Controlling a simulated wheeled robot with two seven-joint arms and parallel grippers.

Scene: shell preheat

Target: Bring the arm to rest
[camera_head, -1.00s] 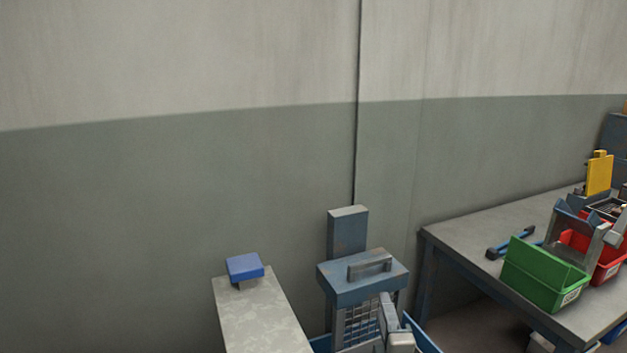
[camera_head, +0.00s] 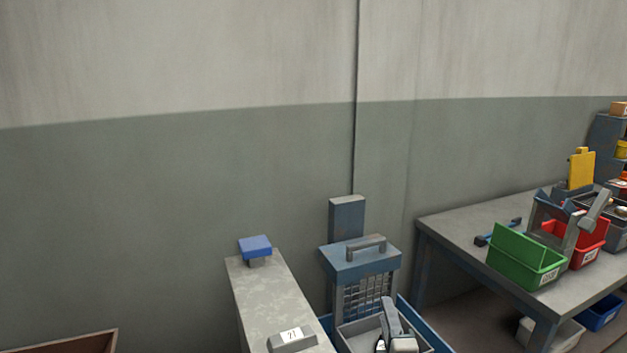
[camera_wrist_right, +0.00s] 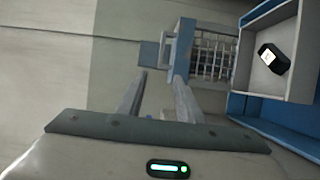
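My right gripper (camera_head: 390,312) shows at the lower middle of the head view, in front of the blue caged unit (camera_head: 360,260) and over a grey tray (camera_head: 428,346). In the right wrist view its two fingers (camera_wrist_right: 160,76) stand apart with nothing between them, so it is open and empty. The caged unit also shows beyond the fingers in the wrist view (camera_wrist_right: 208,52). The tray is at the right there, with a small black object (camera_wrist_right: 272,58) in it.
A narrow pale counter (camera_head: 268,300) holds a blue block (camera_head: 255,245) and a grey piece marked 21 (camera_head: 292,340). A workbench (camera_head: 455,228) at the right carries a green bin (camera_head: 520,260), a red bin (camera_head: 592,245) and a yellow-topped device (camera_head: 581,170). A brown box edge (camera_head: 75,340) shows lower left.

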